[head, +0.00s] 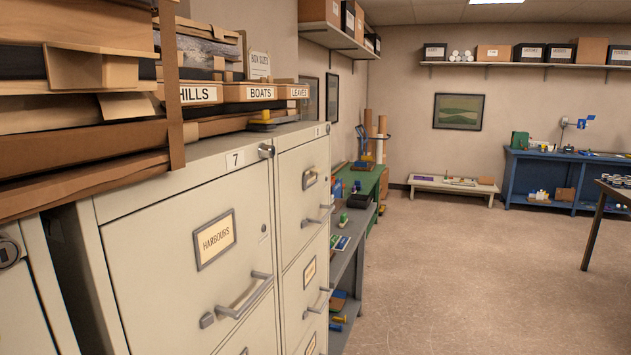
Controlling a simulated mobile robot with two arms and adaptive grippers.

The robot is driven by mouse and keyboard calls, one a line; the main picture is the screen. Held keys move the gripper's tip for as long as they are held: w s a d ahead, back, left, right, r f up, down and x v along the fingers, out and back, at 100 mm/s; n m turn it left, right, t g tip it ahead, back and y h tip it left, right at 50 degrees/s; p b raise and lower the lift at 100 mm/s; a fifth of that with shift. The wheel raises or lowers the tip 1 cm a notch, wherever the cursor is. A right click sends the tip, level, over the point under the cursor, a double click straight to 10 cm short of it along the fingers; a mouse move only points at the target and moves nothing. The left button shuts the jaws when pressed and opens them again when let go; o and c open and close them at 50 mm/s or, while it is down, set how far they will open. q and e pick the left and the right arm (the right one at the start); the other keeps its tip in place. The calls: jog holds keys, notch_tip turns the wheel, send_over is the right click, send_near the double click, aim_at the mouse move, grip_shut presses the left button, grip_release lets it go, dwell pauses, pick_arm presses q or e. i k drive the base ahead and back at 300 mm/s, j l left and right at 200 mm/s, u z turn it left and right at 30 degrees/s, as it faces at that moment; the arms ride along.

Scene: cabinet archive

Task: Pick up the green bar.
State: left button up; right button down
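I cannot tell for certain which thing is the green bar. A small green object (344,219) stands at the edge of the grey bench beyond the filing cabinets. A larger green item (519,140) stands on the blue bench at the far right. Neither of my grippers shows in the head view.
A cream filing cabinet (160,260) labelled HARBOURS fills the near left, with boxes and boards stacked on top. A second cabinet (300,235) adjoins it. A low pale bench (428,185) is at the back wall. A dark table (612,190) stands right. The middle floor is clear.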

aim_at(344, 220)
jog(key=i+l+u, duration=0.15)
jog(key=u, duration=0.2)
jog(key=i+l+u, duration=0.2)
jog(key=u, duration=0.2)
jog(key=i+l, duration=0.2)
jog(key=i+l+u, duration=0.15)
jog(key=l, duration=0.25)
jog(key=i+l, duration=0.25)
jog(key=i+l+u, duration=0.15)
jog(key=l, duration=0.25)
jog(key=i+l, duration=0.2)
jog(key=l, duration=0.15)
jog(key=i+l+u, duration=0.15)
jog(key=l, duration=0.2)
